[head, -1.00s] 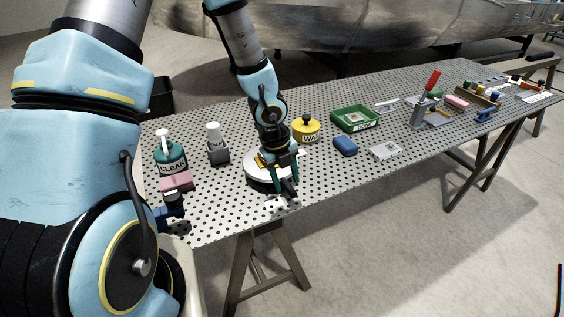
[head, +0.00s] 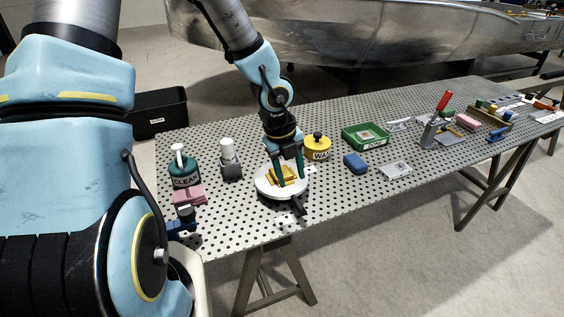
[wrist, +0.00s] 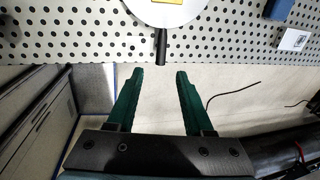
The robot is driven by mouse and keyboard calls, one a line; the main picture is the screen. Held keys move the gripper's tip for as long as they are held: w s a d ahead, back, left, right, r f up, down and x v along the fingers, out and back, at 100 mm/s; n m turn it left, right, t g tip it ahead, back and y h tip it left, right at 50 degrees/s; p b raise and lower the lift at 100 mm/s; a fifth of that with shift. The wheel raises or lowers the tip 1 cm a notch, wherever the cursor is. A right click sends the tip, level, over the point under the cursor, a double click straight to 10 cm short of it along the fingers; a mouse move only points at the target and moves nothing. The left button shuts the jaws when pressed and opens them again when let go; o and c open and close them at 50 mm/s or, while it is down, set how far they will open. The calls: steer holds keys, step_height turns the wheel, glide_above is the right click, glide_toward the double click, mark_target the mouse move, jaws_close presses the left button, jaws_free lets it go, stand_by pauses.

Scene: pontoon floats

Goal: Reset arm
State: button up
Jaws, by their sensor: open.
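My gripper (head: 291,183) is open and empty, its two green fingers spread and pointing down. In the head view it hangs in front of a white round disc (head: 264,187) with a yellow block (head: 283,174) on it and a dark handle (head: 298,206) toward the table's near edge. In the wrist view my gripper (wrist: 160,74) has nothing between its fingers. The disc (wrist: 180,14), the yellow block and the dark handle (wrist: 161,46) show beyond the fingertips, apart from them. The rest of my arm rises to the top of the head view.
Left of the disc on the perforated table (head: 235,215) stand a CLEAN bottle (head: 184,172), a pink block (head: 189,195) and a white-topped bottle (head: 229,157).

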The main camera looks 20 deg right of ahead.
steer(key=a+r+n+y+b, duration=0.1)
steer(key=a+r+n, duration=0.3)
steer(key=a+n, duration=0.9)
steer(key=w+a+r+n+t+y+b, duration=0.1)
steer(key=a+r+n, duration=0.3)
steer(key=a+n, duration=0.9)
steer(key=shift+n+b, duration=0.5)
steer(key=shift+n, duration=3.6)
steer(key=shift+a+r, duration=0.1)
